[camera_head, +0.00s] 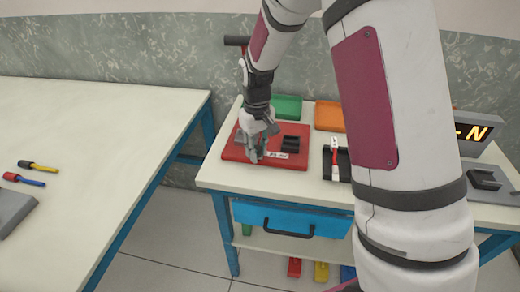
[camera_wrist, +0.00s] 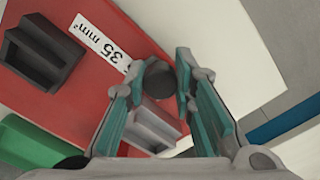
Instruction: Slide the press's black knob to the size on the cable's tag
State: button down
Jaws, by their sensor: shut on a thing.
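The red press (camera_head: 294,161) lies on the right-hand table, and its red plate (camera_wrist: 65,95) fills much of the wrist view. My gripper (camera_head: 256,155) is over the press's front left part. In the wrist view, my gripper (camera_wrist: 165,85) has its fingers on either side of the round black knob (camera_wrist: 157,74) and is shut on it. A white label (camera_wrist: 103,42) reading "35 mm²" is on the plate beside the knob. A cable (camera_head: 334,162) with red and white parts lies right of the press. I cannot read any tag on it.
A dark block (camera_wrist: 40,55) stands on the press. Green (camera_head: 286,107) and orange (camera_head: 330,116) trays are behind.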

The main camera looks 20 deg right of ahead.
jog(key=shift+w+a, duration=0.35)
jog(key=shift+a, duration=0.25)
jog(key=shift+w+a, duration=0.35)
jog(key=shift+a, duration=0.2)
jog(key=c, duration=1.3)
grip_release()
jog(key=shift+a, duration=0.1)
jog(key=shift+c, duration=0.2)
notch_tip(320, 180, up, 12)
